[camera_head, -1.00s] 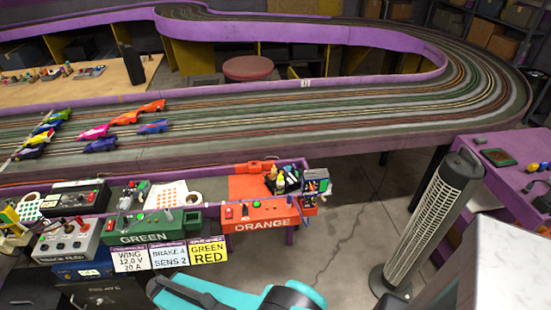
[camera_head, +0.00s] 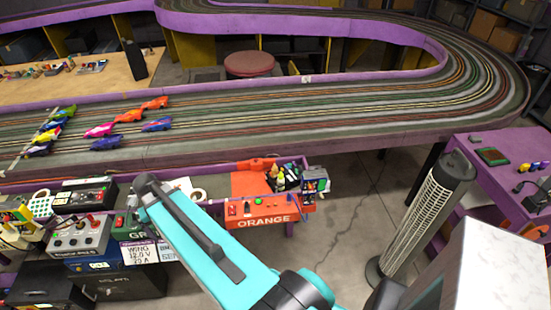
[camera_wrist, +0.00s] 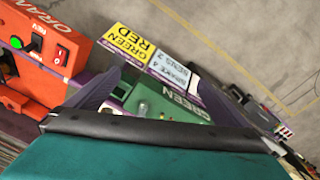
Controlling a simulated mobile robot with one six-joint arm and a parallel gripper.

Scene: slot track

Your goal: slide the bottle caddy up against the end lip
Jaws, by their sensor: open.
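The bottle caddy (camera_head: 284,178) is a dark holder with several small yellow-capped and pale bottles. The caddy is outside the wrist view. In the head view my gripper cannot be made out beyond my teal arm.
A tape roll (camera_head: 197,195) lies left of the orange box. Signs reading GREEN RED and BRAKE (camera_wrist: 175,70) stand beside the green box. A grey tower fan (camera_head: 428,210) stands at right. Several cars sit on the track behind.

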